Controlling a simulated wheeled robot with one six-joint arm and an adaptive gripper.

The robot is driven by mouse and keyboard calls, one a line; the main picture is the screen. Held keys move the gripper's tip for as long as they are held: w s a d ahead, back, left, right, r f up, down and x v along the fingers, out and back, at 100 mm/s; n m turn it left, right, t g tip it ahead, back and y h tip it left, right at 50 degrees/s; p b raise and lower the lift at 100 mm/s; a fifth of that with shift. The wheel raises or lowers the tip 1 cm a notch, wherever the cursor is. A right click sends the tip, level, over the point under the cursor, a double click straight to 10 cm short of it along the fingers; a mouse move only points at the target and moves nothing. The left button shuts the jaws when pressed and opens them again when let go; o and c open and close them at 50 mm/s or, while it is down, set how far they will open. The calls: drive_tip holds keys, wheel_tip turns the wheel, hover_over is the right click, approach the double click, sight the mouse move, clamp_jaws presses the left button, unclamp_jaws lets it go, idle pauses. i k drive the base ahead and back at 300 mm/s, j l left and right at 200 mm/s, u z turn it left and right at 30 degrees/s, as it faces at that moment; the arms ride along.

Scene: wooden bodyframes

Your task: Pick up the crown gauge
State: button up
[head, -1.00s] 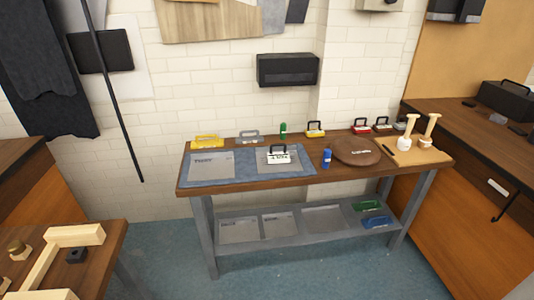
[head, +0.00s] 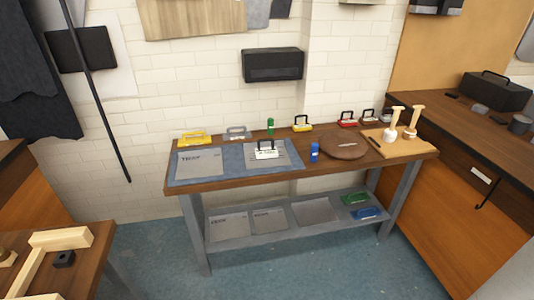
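Several small handled blocks that look like gauges stand on the workbench (head: 225,186); their lettering is too small to read, so I cannot tell which is the crown gauge. A white one with a black handle (head: 266,152) stands on a grey plate on the blue mat (head: 233,168). Along the back edge are a yellow one (head: 195,139), a grey one (head: 237,133), a yellow one with a black handle (head: 302,125) and a red one (head: 348,121). A dark one (head: 368,117) stands right of the red one. My gripper is not in view.
A round brown disc (head: 345,152), a blue cylinder (head: 314,153), a green cylinder (head: 270,126) and a wooden board (head: 402,147) with two mallet-like tools share the bench. The lower shelf holds plates and green and blue blocks. Blue floor (head: 310,262) lies open in front.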

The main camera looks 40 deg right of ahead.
sight(261, 154)
drive_tip(key=i+l, duration=0.1)
drive_tip(key=i, duration=0.2)
drive_tip(key=i+l, duration=0.15)
drive_tip(key=i, duration=0.2)
drive_tip(key=i+z, duration=0.2)
drive_tip(key=z, duration=1.15)
drive_tip(key=i+j+z, duration=0.15)
drive_tip(key=z, duration=0.25)
drive_tip(key=i+j+z, duration=0.1)
drive_tip(key=z, duration=0.25)
drive_tip(key=j, duration=0.25)
drive_tip(key=i, duration=0.05)
